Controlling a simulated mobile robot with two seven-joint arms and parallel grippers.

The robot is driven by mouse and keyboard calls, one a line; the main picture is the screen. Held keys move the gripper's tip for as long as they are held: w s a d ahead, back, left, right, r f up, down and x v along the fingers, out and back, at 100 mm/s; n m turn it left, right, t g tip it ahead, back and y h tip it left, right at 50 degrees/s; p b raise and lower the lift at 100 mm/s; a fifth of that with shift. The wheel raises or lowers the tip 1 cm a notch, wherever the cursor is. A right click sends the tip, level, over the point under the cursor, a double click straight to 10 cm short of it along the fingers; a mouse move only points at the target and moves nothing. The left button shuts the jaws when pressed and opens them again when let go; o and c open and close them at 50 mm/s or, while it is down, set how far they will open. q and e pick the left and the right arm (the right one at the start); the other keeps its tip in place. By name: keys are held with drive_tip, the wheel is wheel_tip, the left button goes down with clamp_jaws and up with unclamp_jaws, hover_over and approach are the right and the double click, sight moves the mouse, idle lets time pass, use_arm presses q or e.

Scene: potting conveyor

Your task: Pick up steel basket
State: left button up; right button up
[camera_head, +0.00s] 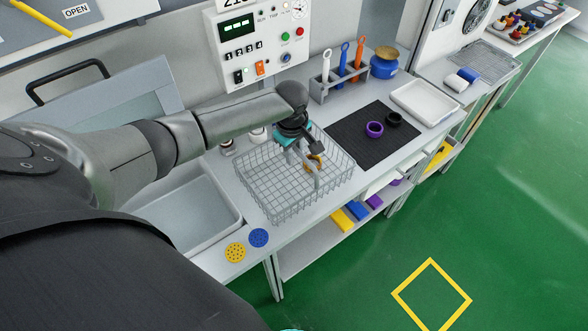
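The steel basket (268,206) is a wire-mesh basket on the grey counter, between the sink and the black mat. My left arm reaches in from the left across the sink. My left gripper (314,166) points down over the right half of the basket, inside its outline in the picture. Its wrist and dark fingers cover part of the basket's back and right side. A small yellow-orange piece shows beside the fingers; I cannot tell whether it is held. The finger gap is too small to read, and contact with the wire is unclear. My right gripper does not show.
The sink (190,215) lies left of the basket. Yellow (235,252) and blue (258,237) perforated discs lie at the front edge. The black mat (350,140) holds a purple ring (374,129) and a black ring (393,118). A tool rack (326,93) and control panel (262,50) stand behind.

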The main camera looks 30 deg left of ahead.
use_arm(q)
clamp_jaws()
idle(1.0)
